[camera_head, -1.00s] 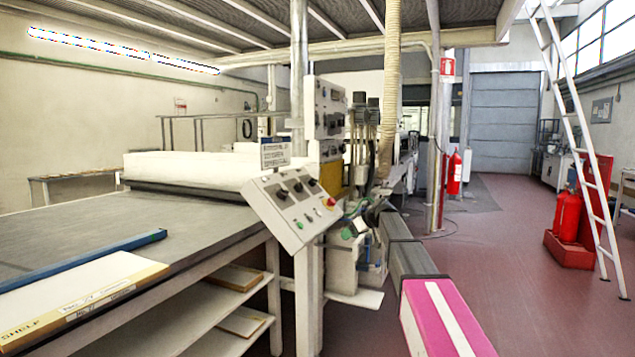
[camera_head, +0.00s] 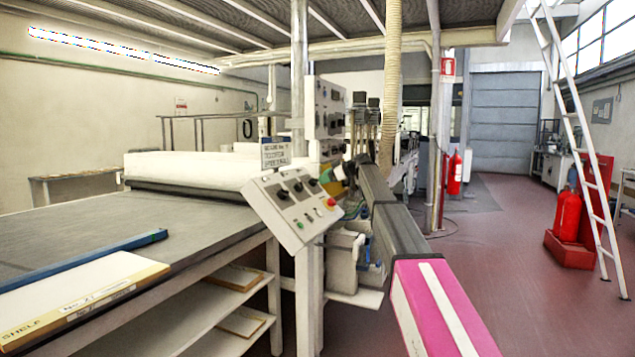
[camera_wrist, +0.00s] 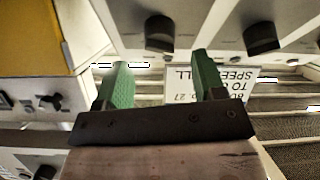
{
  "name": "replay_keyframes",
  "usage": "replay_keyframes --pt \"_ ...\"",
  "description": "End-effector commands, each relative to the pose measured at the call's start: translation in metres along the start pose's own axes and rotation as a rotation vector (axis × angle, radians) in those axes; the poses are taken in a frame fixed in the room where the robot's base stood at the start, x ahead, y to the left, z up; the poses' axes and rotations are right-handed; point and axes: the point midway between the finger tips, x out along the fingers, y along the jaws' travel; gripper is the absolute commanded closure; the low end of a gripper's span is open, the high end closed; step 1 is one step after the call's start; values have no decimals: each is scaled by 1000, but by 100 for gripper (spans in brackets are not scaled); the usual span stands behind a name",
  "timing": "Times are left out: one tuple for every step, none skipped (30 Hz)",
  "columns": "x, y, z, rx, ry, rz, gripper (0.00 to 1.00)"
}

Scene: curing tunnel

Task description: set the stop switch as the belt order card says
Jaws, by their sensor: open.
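The sloping control panel (camera_head: 293,207) has black knobs along its top and a red button (camera_head: 331,202) at its right. I cannot tell which control is the stop switch. The order card (camera_head: 276,155) stands above the panel; its print is too small to read here. In the wrist view the card (camera_wrist: 232,84) is upside down, partly readable, and partly behind one finger. My gripper (camera_wrist: 163,78) has two green fingers spread apart with nothing gripped. Two black knobs (camera_wrist: 158,32) (camera_wrist: 262,38) on a pale panel lie beyond the fingertips, apart from them.
An upright control box (camera_head: 329,110) stands behind the sloping panel. The wide belt table (camera_head: 130,228) is at left, with a blue bar (camera_head: 80,258) and a shelf-labelled board (camera_head: 70,295). Fire extinguishers (camera_head: 567,217) and a ladder (camera_head: 585,140) stand right. Red floor is open.

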Motion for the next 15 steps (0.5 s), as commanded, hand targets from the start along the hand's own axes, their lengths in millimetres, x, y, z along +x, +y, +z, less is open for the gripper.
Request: replay_keyframes --pt "11 0 0 0 0 -2 37" --pt "15 0 0 0 0 -1 37" --pt "21 0 0 1 -1 -1 37" --pt "24 1 0 1 -1 0 37" --pt "28 1 1 1 -1 0 37" --pt "32 1 1 1 -1 -1 37" --pt "35 1 1 1 -1 -1 37" --pt "37 0 1 1 -1 -1 37" --pt "40 0 1 1 -1 -1 37" --pt "41 0 1 1 -1 -1 37" --pt "42 0 1 1 -1 0 37" --pt "43 0 0 1 -1 0 37" --pt "44 0 0 1 -1 0 37" --pt "44 0 0 1 -1 0 37" --pt "44 0 1 1 -1 0 37"
